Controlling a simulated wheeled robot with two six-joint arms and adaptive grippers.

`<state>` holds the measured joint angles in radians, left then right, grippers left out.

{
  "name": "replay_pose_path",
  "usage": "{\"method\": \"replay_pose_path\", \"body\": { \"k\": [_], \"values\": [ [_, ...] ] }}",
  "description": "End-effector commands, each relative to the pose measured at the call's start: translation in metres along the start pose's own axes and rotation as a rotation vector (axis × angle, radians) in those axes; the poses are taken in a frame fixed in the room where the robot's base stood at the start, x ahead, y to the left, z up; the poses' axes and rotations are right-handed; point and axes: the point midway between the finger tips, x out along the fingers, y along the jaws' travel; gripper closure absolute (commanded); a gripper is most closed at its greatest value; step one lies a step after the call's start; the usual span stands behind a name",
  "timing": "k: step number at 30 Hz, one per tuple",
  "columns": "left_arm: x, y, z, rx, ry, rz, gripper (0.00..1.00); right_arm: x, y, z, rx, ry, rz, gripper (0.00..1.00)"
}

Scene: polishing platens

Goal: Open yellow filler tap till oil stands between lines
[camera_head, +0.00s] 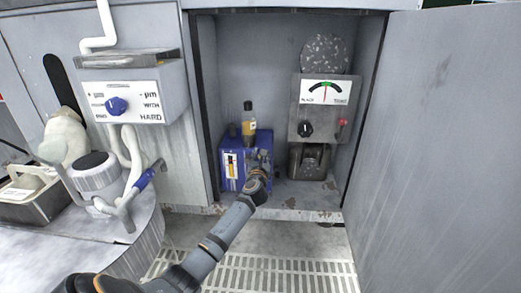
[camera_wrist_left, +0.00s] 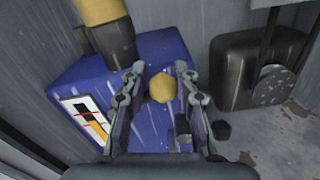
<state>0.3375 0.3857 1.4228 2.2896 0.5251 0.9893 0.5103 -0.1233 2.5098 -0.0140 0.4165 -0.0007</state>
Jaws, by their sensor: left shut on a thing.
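The blue oil unit (camera_head: 262,152) stands on the cabinet floor; it fills the middle of the left wrist view (camera_wrist_left: 150,55). The yellow tap (camera_wrist_left: 162,87) is a round knob on its face. My left gripper (camera_wrist_left: 160,82) has its fingers on either side of the knob, shut on it. In the head view my left gripper (camera_head: 260,180) hides the tap. The sight gauge (camera_wrist_left: 84,118) has a white plate, a dark window and red lines, with yellow oil low in it, near the lower line. It also shows in the head view (camera_head: 231,166). My right gripper is out of view.
A yellow and dark bottle (camera_head: 249,122) stands upright on the blue unit. A grey dial box (camera_head: 324,108) is to the right, above a dark block (camera_head: 308,163). The open cabinet door (camera_head: 440,130) bounds the right side. A blue-knobbed panel (camera_head: 125,102) is at left.

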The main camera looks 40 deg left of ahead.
Motion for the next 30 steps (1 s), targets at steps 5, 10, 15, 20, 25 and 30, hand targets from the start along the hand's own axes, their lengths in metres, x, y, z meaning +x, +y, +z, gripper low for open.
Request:
{"method": "replay_pose_path", "body": {
  "k": [5, 10, 15, 20, 25, 30],
  "values": [
    [-0.001, 0.001, -0.012, 0.007, 0.020, 0.005, 1.00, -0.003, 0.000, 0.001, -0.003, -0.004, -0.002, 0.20],
    [-0.001, 0.001, -0.013, 0.006, 0.021, 0.006, 0.68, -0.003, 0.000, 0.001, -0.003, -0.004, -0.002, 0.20],
    [-0.001, 0.001, -0.010, 0.007, 0.016, 0.005, 0.45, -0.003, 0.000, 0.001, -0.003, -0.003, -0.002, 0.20],
    [-0.001, 0.001, -0.007, 0.006, 0.011, 0.003, 0.43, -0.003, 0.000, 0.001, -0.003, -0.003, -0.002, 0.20],
    [-0.002, 0.000, -0.006, 0.006, 0.008, 0.002, 0.43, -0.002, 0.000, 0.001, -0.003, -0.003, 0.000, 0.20],
    [-0.025, 0.000, -0.006, 0.007, 0.008, 0.000, 0.43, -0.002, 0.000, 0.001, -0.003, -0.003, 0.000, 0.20]
  ]
}}
